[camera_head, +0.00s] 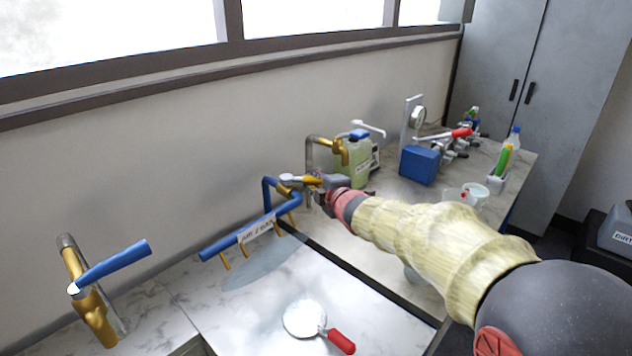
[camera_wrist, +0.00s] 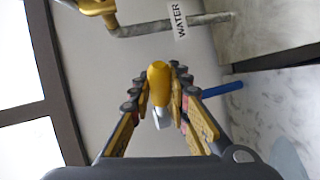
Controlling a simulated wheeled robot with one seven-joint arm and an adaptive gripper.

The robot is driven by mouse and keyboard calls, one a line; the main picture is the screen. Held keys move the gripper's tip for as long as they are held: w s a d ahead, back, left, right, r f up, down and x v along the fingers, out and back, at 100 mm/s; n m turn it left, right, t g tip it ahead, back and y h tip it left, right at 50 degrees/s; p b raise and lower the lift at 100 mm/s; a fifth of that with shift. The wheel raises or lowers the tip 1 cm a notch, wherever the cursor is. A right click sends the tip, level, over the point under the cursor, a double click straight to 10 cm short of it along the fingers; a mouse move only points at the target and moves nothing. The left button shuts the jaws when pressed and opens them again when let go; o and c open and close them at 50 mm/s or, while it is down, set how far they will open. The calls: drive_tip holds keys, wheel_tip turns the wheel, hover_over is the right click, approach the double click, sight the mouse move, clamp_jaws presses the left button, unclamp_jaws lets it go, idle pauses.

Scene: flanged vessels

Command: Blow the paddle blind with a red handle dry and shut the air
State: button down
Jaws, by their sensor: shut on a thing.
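The paddle blind (camera_head: 304,318), a pale round disc with a red handle (camera_head: 341,341), lies flat on the marble counter at the front. Whether its face is wet I cannot tell. The blue air pipe (camera_head: 236,240) with a white label and several brass nozzles stands behind it, to the left. A yellow valve handle (camera_head: 313,181) is at the pipe's far end. My gripper (camera_head: 326,187) is shut on this handle. In the wrist view the handle (camera_wrist: 158,85) sits between the fingers of my gripper (camera_wrist: 160,75). My wrist hides part of the valve in the head view.
A brass tap with a blue lever (camera_head: 115,264) stands at the left. A green jug (camera_head: 354,160), a blue box (camera_head: 420,164) and a white cup (camera_head: 475,192) stand farther back. In the wrist view a pipe has a "WATER" tag (camera_wrist: 179,20). A greyish oval patch (camera_head: 262,268) lies below the nozzles.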

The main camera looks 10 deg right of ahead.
drive_tip(key=c, duration=1.7)
unclamp_jaws()
drive_tip(key=shift+f, duration=0.1)
drive_tip(key=shift+o, duration=0.2)
drive_tip(key=shift+s, duration=0.1)
drive_tip(key=v, duration=1.1)
drive_tip(key=shift+s, duration=0.35)
drive_tip(key=shift+d, duration=0.15)
drive_tip(key=shift+c, duration=0.4)
